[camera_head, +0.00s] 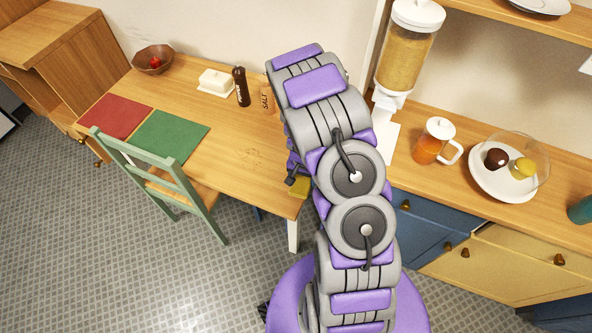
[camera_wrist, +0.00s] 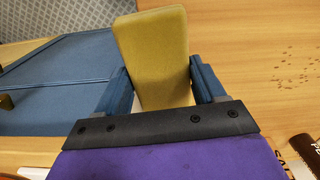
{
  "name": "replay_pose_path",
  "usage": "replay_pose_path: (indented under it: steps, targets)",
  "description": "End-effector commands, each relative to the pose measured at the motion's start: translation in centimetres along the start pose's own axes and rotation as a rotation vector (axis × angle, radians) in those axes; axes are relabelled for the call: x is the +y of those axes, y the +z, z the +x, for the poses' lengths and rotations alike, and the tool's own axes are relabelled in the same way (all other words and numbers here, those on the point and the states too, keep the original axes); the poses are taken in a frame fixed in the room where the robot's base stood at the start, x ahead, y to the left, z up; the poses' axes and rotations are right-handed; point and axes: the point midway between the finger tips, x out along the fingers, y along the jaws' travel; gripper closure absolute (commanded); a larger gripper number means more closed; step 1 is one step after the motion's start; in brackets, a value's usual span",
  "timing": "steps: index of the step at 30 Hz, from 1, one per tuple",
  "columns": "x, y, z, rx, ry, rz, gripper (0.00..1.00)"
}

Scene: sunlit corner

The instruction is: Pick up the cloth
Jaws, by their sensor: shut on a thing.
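The cloth (camera_wrist: 152,50) is a yellow, flat, thick rectangle, more like a pad than loose fabric. It stands out between the two blue fingers of my gripper (camera_wrist: 162,85) in the wrist view. The gripper is shut on it, one finger at each side edge. In the head view a small yellow part of the cloth (camera_head: 299,188) shows by my gripper (camera_head: 291,178), at the right end of the wooden table (camera_head: 225,160). My arm hides much of the gripper there. I cannot tell whether the cloth touches the table.
Small dark spots (camera_head: 248,157) mark the tabletop. A pepper mill (camera_head: 241,87), salt container (camera_head: 267,98) and butter dish (camera_head: 216,82) stand at the back. A green chair (camera_head: 150,168) stands in front. On the right counter are a jug (camera_head: 432,143) and plate (camera_head: 488,188).

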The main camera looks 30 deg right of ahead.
Motion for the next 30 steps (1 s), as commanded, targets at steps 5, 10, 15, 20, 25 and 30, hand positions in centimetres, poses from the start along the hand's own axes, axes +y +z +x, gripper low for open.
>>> replay_pose_path:
  steps: [5,10,15,20,25,30]
  targets:
    - [2.6,2.1,-0.3,-0.005,-0.002,0.003,0.61]
    - [5.4,4.1,-0.7,-0.005,0.0,0.004,0.61]
    - [7.5,5.6,-0.9,-0.003,0.0,0.003,0.61]
    - [8.5,6.3,-1.0,0.001,0.002,0.0,0.61]
    - [8.8,6.5,-1.0,0.0,0.002,-0.001,0.61]
    - [8.8,6.5,-1.0,0.0,0.001,-0.001,0.61]
